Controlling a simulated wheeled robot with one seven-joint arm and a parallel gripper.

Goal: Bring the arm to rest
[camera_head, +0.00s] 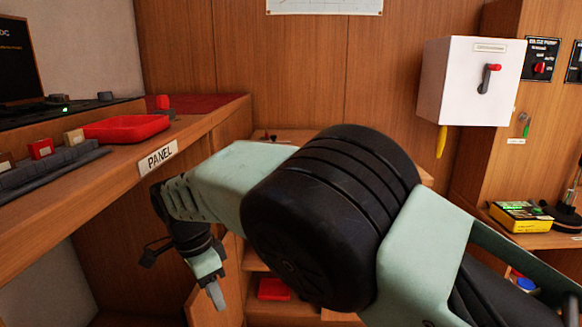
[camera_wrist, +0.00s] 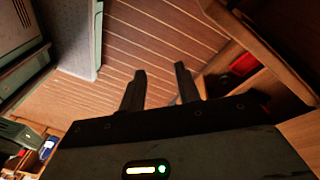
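My arm fills the middle of the head view, with a large dark joint in front and pale green links. It is bent, and my gripper (camera_head: 216,294) hangs downward at the lower left of centre, below the shelf edge marked PANEL (camera_head: 160,158). In the wrist view my gripper (camera_wrist: 161,82) has its two dark fingers apart with nothing between them. Beyond the fingers is the planked wooden floor (camera_wrist: 150,40).
A red tray (camera_head: 126,129) sits on the left shelf. A white box with a red-tipped lever (camera_head: 455,80) is on the back wall. A yellow case (camera_head: 520,216) lies on the right shelf. A red thing (camera_head: 273,289) is in a low compartment near my gripper.

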